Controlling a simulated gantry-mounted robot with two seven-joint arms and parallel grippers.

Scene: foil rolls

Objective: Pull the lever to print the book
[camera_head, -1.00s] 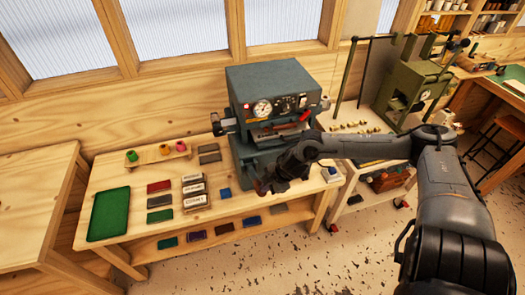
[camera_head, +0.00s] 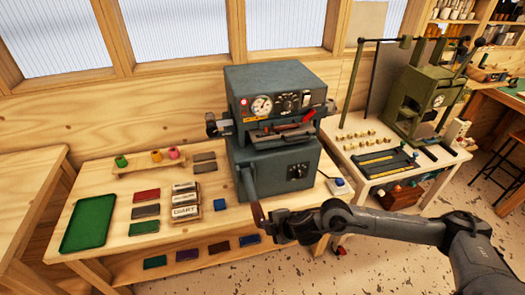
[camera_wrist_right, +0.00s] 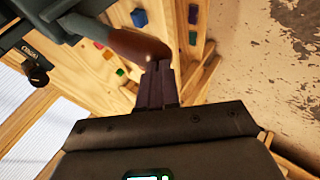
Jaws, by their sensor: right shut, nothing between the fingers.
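The grey-green press (camera_head: 272,105) stands at the back of the wooden table, with a gauge and knobs on its front. Its lever (camera_head: 249,190) slants down toward the front and ends in a brown handle (camera_head: 258,214). In the right wrist view the handle (camera_wrist_right: 140,45) lies close beside my fingertips; I cannot tell whether they touch. My right gripper (camera_head: 266,229) is low in front of the press, next to the handle's end. In the wrist view its fingers (camera_wrist_right: 159,72) are shut with nothing between them. My left gripper is out of view.
Left of the press, the table holds a green tray (camera_head: 88,218), several coloured blocks, lettered blocks (camera_head: 185,211) and a rack of coloured spools (camera_head: 157,156). A lower shelf holds more blocks. A green machine (camera_head: 422,98) stands on a white table (camera_head: 445,163) at right.

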